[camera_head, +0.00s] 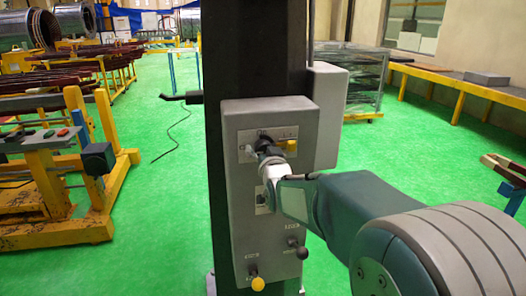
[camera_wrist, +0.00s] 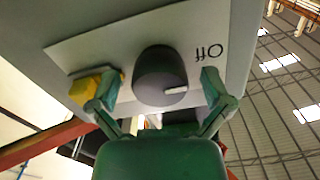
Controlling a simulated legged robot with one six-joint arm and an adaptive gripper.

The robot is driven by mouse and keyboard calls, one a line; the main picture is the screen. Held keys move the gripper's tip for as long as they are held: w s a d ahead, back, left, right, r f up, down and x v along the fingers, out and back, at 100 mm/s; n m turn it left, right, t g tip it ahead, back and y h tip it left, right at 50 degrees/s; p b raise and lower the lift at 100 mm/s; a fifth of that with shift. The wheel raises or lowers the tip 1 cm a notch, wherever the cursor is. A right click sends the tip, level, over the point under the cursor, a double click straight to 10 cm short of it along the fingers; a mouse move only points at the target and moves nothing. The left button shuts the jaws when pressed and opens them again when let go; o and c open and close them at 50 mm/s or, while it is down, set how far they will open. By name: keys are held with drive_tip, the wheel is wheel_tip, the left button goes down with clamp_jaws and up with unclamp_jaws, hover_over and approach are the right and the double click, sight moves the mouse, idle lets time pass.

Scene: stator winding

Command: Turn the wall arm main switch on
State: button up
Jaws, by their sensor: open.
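The main switch is a dark round knob (camera_wrist: 158,72) on a pale plate (camera_wrist: 75,55) of the grey control box. Its white mark (camera_wrist: 176,90) sits at the lower right of its face in the wrist view. An "Off" label (camera_wrist: 210,52) reads upside down to the right of the knob. My gripper (camera_wrist: 161,80) is open, with one finger on each side of the knob. The left finger is close to a yellow part (camera_wrist: 95,84); contact is unclear. In the head view my gripper (camera_head: 266,160) is at the upper plate and partly hides the knob.
The control box (camera_head: 238,215) is fixed to a dark column (camera_head: 228,50). Below are a yellow-ended lever (camera_head: 257,283) and a dark-ended lever (camera_head: 300,251). A yellow part (camera_head: 291,145) sits right of the knob. Yellow frames (camera_head: 105,165) stand left on the green floor.

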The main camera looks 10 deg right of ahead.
drive_tip(key=shift+d, duration=0.15)
drive_tip(key=shift+c, duration=1.3)
drive_tip(key=c, duration=0.9)
drive_tip(key=shift+a, duration=0.2)
